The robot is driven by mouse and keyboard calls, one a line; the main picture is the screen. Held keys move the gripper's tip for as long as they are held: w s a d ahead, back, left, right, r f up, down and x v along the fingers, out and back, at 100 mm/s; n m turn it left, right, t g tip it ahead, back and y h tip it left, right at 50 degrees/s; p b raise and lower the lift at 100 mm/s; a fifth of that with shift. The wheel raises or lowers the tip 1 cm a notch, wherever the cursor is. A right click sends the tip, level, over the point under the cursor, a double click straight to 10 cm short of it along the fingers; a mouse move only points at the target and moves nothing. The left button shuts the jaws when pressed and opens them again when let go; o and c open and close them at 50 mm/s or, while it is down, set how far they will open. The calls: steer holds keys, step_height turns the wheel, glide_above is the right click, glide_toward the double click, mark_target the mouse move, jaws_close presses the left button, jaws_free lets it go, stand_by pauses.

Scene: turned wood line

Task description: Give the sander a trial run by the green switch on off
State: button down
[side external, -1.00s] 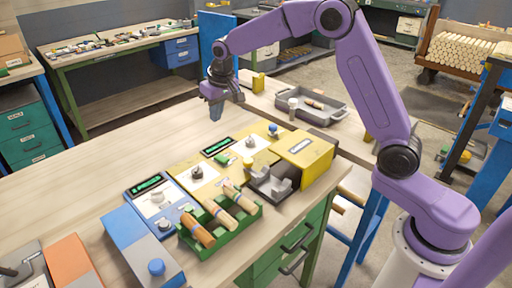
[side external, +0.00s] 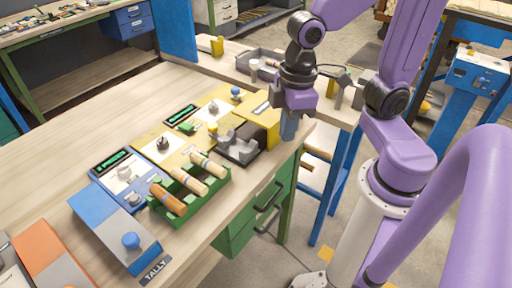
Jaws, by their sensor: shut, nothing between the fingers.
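A small green switch (side external: 187,127) sits on the yellow panels of the bench, in front of a dark display with green characters. The yellow machine housing (side external: 266,118) with a pale label stands to its right, beside a grey cradle-like part (side external: 238,145). Which unit is the sander I cannot tell for sure, nor the switch's position. My gripper (side external: 289,128) is shut and empty, pointing down at the right end of the yellow housing, well to the right of the switch. It hides part of the housing's right end.
A green rack (side external: 200,193) holds several turned wood pieces in front of the panels. A blue-grey box with a blue knob (side external: 130,241) and a blue panel (side external: 124,177) stand left. A grey tray (side external: 258,64) lies behind.

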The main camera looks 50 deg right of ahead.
steer(key=s+d+f+n, duration=0.1)
steer(key=s+d, duration=0.2)
steer(key=s, duration=0.3)
steer(key=shift+d+n, duration=0.25)
steer(key=shift+n, duration=0.05)
steer(key=c, duration=1.5)
jaws_free()
steer(key=shift+s+d+f, duration=0.15)
steer(key=shift+s, duration=0.1)
steer(key=o, duration=0.5)
steer(key=shift+w, duration=0.1)
steer(key=shift+o, duration=0.8)
steer(key=w+a+r+m, duration=0.3)
steer(key=w+a, duration=0.3)
steer(key=w, duration=0.6)
steer(key=shift+a, duration=0.4)
steer(key=m, duration=0.9)
glide_above(184, 125)
step_height(184, 125, down, 3)
steer(key=shift+g+h, duration=0.3)
step_height(184, 125, down, 16)
steer(key=shift+f, duration=0.25)
steer(key=shift+c, duration=0.3)
